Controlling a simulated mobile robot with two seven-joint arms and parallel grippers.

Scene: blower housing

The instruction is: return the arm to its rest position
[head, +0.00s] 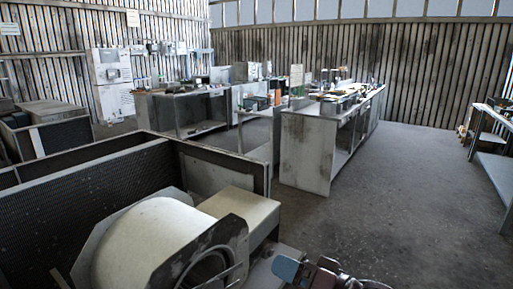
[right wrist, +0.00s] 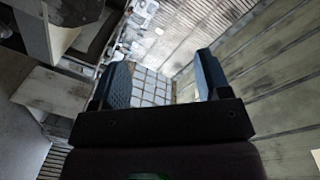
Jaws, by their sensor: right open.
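My right gripper (head: 290,269) shows at the bottom edge of the head view, just right of the blower housing (head: 150,238). Its blue-grey finger end points left, and part of the arm behind it is cut off by the frame. In the right wrist view the two dark fingers of the gripper (right wrist: 164,75) stand well apart with nothing held between them. The blower housing is a large off-white drum with grey side plates and a round opening facing the front right. My left gripper is not in view.
A beige box-shaped part (head: 238,207) adjoins the housing, with dark panelled bins (head: 80,195) behind. A grey workbench (head: 308,150) with clutter on top stands mid-room. Another table (head: 493,160) is at the right edge. The concrete floor (head: 420,200) between them is clear.

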